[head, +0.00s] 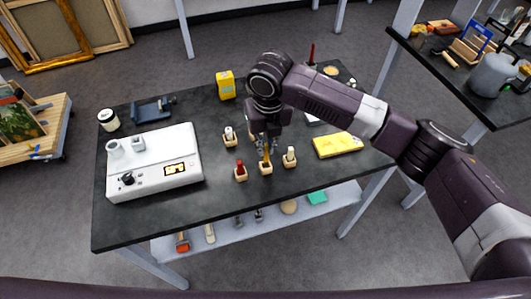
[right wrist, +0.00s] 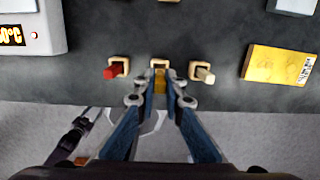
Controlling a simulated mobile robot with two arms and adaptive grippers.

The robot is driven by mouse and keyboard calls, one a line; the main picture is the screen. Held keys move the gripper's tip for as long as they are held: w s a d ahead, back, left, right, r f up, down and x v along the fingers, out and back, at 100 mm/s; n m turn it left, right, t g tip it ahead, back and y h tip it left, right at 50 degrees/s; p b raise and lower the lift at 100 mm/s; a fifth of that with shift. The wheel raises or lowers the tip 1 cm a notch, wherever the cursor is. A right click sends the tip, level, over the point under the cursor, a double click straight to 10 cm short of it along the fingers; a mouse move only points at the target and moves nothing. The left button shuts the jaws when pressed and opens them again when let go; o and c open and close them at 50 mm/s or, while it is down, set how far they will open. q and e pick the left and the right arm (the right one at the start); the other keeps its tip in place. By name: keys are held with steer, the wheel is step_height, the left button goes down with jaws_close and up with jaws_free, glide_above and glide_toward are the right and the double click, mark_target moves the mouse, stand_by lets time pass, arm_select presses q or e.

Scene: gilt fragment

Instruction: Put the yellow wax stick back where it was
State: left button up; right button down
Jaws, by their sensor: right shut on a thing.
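The yellow wax stick (head: 267,156) is upright between the fingers of my right gripper (head: 265,143), which is shut on it. It also shows in the right wrist view (right wrist: 160,82), between the fingertips. Its lower end meets a small wooden holder (head: 265,169) in the front row on the dark table. I cannot tell whether the stick is fully seated in it. The holder's edge shows just beyond the fingertips in the right wrist view (right wrist: 160,61). My left gripper is not in view.
A red stick (head: 240,166) stands in a holder to the left, and a cream stick (head: 291,152) to the right. Another holder (head: 230,142) is behind. A white heater box (head: 155,175) is left; a yellow packet (head: 338,146) lies right. The table's front edge is close.

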mark_target(266, 160)
steer(key=shift+f, duration=0.6)
step_height(266, 160, down, 3)
steer(key=shift+r+p, duration=0.2)
steer(key=shift+p, duration=0.25)
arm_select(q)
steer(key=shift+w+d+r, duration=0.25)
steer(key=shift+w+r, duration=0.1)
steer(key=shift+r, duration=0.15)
arm_select(e)
steer(key=shift+f, duration=0.35)
steer(key=shift+f, duration=0.2)
steer(key=c, duration=2)
jaws_free()
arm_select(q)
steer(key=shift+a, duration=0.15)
